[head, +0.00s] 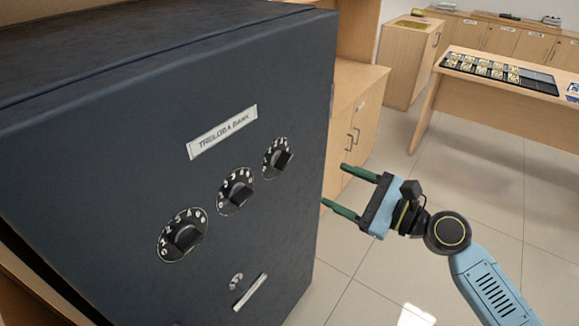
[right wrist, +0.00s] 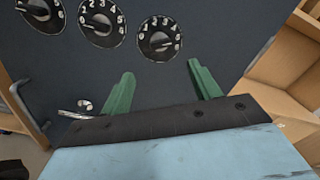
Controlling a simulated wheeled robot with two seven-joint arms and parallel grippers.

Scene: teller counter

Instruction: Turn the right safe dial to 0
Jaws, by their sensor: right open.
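The dark safe (head: 110,130) fills the left of the head view, with three black dials in a slanting row on its front. The right dial (head: 277,158) is the farthest one, below the end of the name plate. In the right wrist view the right dial (right wrist: 160,38) lies beyond and between my fingertips. Its white numbers are small, and I cannot tell its setting. My right gripper (head: 334,186) is open and empty, its green fingers pointing at the safe front, apart from the dial. The fingers also show in the right wrist view (right wrist: 160,72). My left gripper is out of view.
The middle dial (head: 236,191) and left dial (head: 182,235) sit beside the right one. A handle (head: 250,291) and a keyhole piece (head: 236,280) are lower on the door. A wooden cabinet (head: 362,125) stands just past the safe. Tiled floor (head: 400,270) is open at right.

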